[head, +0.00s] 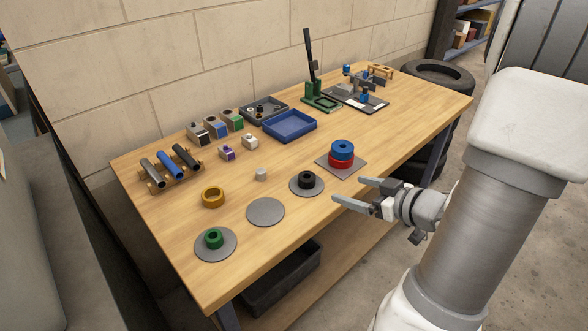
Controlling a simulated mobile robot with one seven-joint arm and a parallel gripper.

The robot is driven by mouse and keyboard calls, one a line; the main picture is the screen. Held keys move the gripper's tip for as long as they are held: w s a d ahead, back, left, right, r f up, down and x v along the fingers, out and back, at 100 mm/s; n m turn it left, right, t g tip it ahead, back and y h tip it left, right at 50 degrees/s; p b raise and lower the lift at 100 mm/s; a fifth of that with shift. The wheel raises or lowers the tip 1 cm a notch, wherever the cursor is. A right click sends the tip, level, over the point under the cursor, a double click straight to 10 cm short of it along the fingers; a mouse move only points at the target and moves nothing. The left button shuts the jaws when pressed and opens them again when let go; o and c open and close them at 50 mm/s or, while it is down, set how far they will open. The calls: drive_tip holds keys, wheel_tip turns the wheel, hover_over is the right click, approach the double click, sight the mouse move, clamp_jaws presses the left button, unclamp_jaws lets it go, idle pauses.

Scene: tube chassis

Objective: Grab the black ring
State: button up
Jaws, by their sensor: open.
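The black ring (306,180) is small and sits on a round grey disc (295,188) near the middle of the wooden workbench. My gripper (348,191) is to the right of the ring, near the front edge of the bench. It is open, its two fingers point left toward the ring, and nothing is between them. It is apart from the ring. The ring is in full view.
A blue ring (342,150) lies on a red ring (341,164) on a grey square plate, close behind my gripper. A yellow ring (213,197), a green ring (213,238), an empty grey disc (265,212) and a small grey cylinder (261,174) stand left of the black ring.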

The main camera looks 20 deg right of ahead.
drive_tip(key=b, duration=0.4)
approach(304, 175)
drive_tip(key=w+f, duration=0.2)
drive_tip(key=shift+w+a+f, duration=0.2)
drive_tip(key=shift+w+f, duration=0.1)
drive_tip(key=shift+w, duration=0.05)
drive_tip(key=shift+r+b+x, duration=0.2)
drive_tip(key=shift+b+x, duration=0.1)
drive_tip(key=shift+x, duration=1.15)
drive_tip(key=shift+r+b+x, duration=0.25)
drive_tip(key=shift+b+x, duration=0.05)
drive_tip(key=shift+x, duration=1.2)
drive_tip(key=shift+w+a, duration=0.1)
drive_tip(key=shift+c, duration=0.3)
clamp_jaws()
